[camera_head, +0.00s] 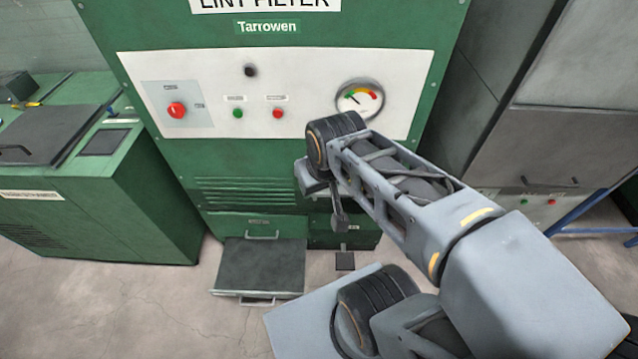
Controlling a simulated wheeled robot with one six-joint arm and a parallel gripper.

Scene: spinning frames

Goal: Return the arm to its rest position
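My arm reaches in from the lower right, over the floor, toward the front of the green lint filter cabinet (255,150). Its wrist is bent near the gauge, and the end hangs downward. My gripper (340,218) shows as a small dark part below the wrist, in front of the cabinet's lower right. The fingers are too small and partly hidden, so I cannot tell whether they are open or shut. I see nothing held in it. The arm covers part of the cabinet's lower right.
The cabinet's panel has a red knob (176,110), green and red buttons, and a gauge (360,99). A drawer (260,267) sticks out low in front. A green machine (95,185) stands left, a grey one (565,140) right. Floor at lower left (120,310) is clear.

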